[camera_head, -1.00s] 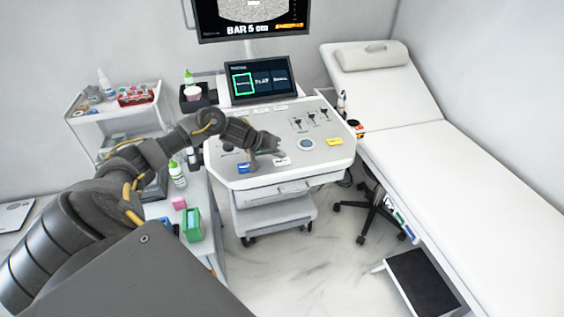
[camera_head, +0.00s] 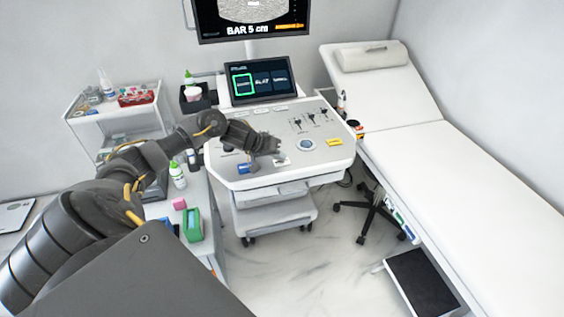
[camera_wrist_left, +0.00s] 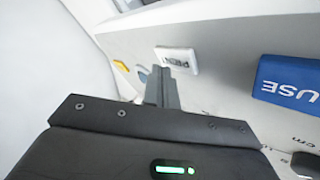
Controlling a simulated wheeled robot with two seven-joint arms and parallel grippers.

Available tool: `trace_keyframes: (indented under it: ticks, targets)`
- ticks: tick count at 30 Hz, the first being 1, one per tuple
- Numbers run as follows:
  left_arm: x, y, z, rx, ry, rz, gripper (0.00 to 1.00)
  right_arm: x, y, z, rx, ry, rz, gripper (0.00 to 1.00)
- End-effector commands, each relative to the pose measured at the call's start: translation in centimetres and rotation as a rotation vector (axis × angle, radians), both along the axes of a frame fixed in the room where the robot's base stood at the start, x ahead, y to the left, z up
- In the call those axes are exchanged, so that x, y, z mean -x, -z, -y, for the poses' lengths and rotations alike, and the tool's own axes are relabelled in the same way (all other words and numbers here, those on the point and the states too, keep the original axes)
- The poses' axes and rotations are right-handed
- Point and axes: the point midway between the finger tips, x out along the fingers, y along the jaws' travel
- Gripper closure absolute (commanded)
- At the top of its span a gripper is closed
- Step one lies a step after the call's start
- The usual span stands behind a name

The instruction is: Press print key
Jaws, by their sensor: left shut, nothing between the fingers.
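The white print key (camera_wrist_left: 175,58), marked with dark letters, sits on the pale panel of the ultrasound console (camera_head: 232,183). It also shows near the front edge of the console in the head view (camera_head: 281,162). My left gripper (camera_head: 276,149) is over the console, just behind that key. In the left wrist view the shut, empty fingers (camera_wrist_left: 166,72) overlap the lower edge of the key. I cannot tell whether they touch it. My right gripper is not in view.
A blue key (camera_wrist_left: 290,82) ending in "USE" is beside the print key. A yellow key (camera_head: 334,142) and a round dial (camera_head: 306,145) are to the right. A screen (camera_head: 260,81) stands behind; an exam couch (camera_head: 450,150) is at right.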

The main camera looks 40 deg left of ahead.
Motion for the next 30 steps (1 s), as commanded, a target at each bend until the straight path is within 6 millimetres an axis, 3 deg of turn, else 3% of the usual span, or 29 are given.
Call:
trace_keyframes:
  ticks: [30]
  targets:
    - [-0.01,1.02,0.01,0.001,-0.001,0.0,1.0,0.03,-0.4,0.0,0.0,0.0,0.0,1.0]
